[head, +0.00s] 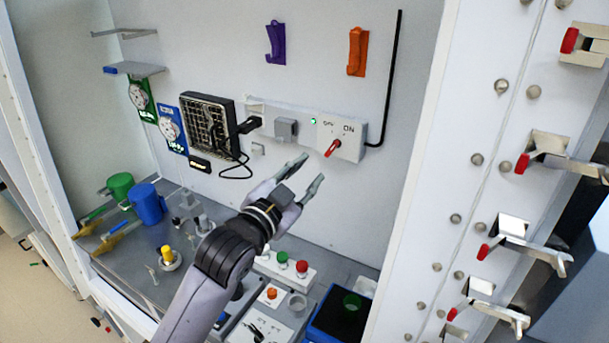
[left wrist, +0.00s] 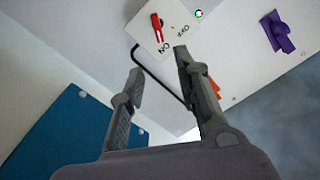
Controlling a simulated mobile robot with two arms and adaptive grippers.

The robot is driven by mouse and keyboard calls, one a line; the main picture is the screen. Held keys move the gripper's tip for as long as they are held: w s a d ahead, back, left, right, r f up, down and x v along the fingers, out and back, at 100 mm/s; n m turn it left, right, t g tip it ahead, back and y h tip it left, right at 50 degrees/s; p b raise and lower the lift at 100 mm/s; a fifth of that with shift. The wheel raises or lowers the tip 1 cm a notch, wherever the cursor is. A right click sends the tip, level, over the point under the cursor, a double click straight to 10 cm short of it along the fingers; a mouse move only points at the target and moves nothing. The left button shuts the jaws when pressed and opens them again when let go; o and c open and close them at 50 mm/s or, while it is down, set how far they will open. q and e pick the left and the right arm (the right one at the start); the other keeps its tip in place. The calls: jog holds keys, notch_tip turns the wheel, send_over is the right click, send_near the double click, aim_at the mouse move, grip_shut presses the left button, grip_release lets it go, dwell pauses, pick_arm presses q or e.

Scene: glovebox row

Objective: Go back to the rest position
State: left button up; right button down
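My left gripper (head: 311,170) is open and empty inside the glovebox, its fingers pointing toward the back wall. It looks apart from the wall and the switch box. In the left wrist view the two fingers (left wrist: 158,62) stand spread with nothing between them. The white ON/OFF switch box (head: 350,138) with a red lever (head: 333,148) is on the back wall, just beyond the fingertips in the picture. Its red lever (left wrist: 156,27) also shows in the left wrist view. A small green light (head: 314,121) glows on the box. My right gripper is not in view.
A fan (head: 208,124) with a plug (head: 249,125) is on the back wall. Purple (head: 276,43) and orange (head: 357,52) hooks hang above. Blue (head: 148,204) and green (head: 120,186) mugs, push buttons (head: 282,257) and a blue tray (head: 323,325) are below. Red-tipped clamps (head: 548,147) line the right frame.

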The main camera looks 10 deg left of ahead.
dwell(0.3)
pick_arm(q)
jog(key=s+a+f+n+g+y, duration=0.35)
jog(key=s+f, duration=0.55)
jog(key=f, duration=0.4)
jog(key=s+a+f+n+g+y, duration=0.25)
jog(key=s+a+f+g, duration=0.2)
jog(key=s+f, duration=0.55)
jog(key=s+a+f+n+g, duration=0.1)
jog(key=s+a+f+g, duration=0.2)
jog(key=s+f, duration=0.3)
jog(key=s+a+f+n+g, duration=0.25)
jog(key=s+f, duration=0.25)
jog(key=s, duration=0.3)
notch_tip(320, 180, down, 32)
jog(key=s+r+m+b, duration=0.1)
jog(key=b, duration=0.7)
jog(key=s+a+f+g+b, duration=0.1)
jog(key=s+f+b, duration=0.2)
jog(key=s+f, duration=0.5)
jog(key=s+a+f+g+y+b, duration=0.1)
jog(key=s+a+f+b, duration=0.1)
jog(key=s+f, duration=0.7)
notch_tip(320, 180, down, 6)
jog(key=shift+f+b, duration=0.25)
jog(key=shift+b, duration=0.25)
